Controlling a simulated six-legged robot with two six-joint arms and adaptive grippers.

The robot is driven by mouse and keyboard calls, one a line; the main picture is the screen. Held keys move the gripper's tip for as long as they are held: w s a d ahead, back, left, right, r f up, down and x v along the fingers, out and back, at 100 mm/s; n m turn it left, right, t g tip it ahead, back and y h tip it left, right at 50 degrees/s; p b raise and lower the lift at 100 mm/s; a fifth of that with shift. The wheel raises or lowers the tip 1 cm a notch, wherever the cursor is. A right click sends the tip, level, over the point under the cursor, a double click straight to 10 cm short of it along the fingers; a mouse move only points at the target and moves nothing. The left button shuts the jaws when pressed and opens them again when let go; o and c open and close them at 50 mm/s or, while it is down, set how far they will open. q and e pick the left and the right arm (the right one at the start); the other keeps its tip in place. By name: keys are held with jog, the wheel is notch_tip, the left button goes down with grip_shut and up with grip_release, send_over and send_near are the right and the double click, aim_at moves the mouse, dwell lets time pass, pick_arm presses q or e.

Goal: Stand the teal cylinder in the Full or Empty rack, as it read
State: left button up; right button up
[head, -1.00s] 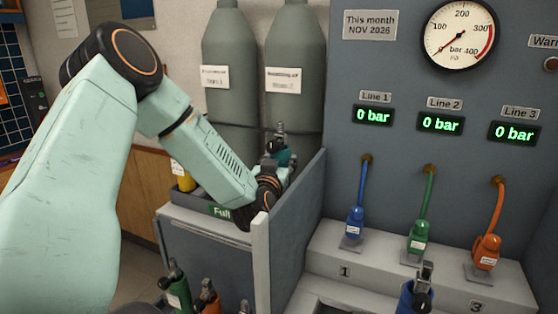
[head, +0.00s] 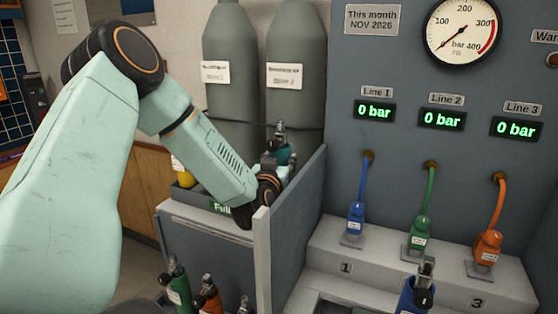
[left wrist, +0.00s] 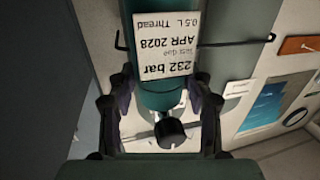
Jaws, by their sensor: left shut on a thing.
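The teal cylinder (head: 281,155) is upright behind the grey side panel, above the cabinet top at the Full rack (head: 187,194). My left gripper (head: 279,168) is shut on it; the arm and panel partly hide both. In the left wrist view, the teal cylinder (left wrist: 160,97) lies between the two fingers of my left gripper (left wrist: 160,115). Its white label reads 232 bar, APR 2028, 0.5 L Thread, and its black valve knob shows. The cylinder's base and its contact with the rack are hidden in the head view. The Empty rack cannot be made out. My right gripper is out of view.
The grey panel (head: 291,215) stands right of the gripper. A yellow cylinder (head: 184,178) stands in the Full rack. Two tall grey cylinders (head: 232,80) stand behind. Green (head: 178,288), orange (head: 208,299) and blue (head: 413,296) cylinders are in front. Gauge lines read 0 bar.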

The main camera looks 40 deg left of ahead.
aim_at(280, 124)
pick_arm(q)
jog(key=shift+w+a+f, duration=0.1)
jog(key=shift+a+f, duration=0.05)
jog(key=shift+f, duration=0.05)
dwell(0.5)
jog(key=o, duration=1.5)
jog(key=shift+f, duration=0.1)
notch_tip(280, 124, up, 10)
jog(key=shift+f, duration=0.1)
